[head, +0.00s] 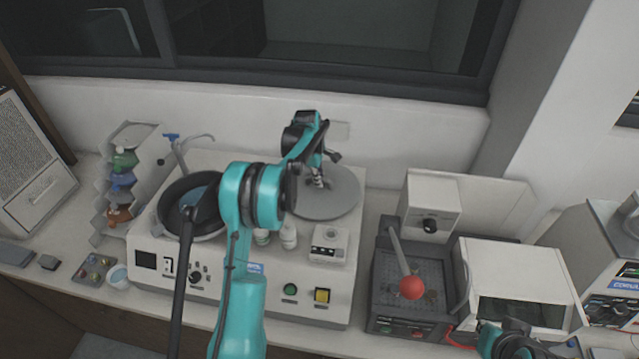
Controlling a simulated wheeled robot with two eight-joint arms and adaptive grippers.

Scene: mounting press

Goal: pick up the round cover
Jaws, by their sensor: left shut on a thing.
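The round cover (340,205) is a flat grey disc over the right side of the white two-station machine (200,262). My left gripper (318,182) reaches down from above and is shut on the round cover near its middle. The fingers hide the part they grip. I cannot tell whether the cover rests on the machine or hangs just above it. Part of my right arm shows at the bottom right edge; its gripper is not visible.
A black-rimmed bowl (166,212) with a tap is on the machine's left. Small bottles (288,236) stand in front of the cover. Right of the machine is a press with a red-knobbed lever (411,288).

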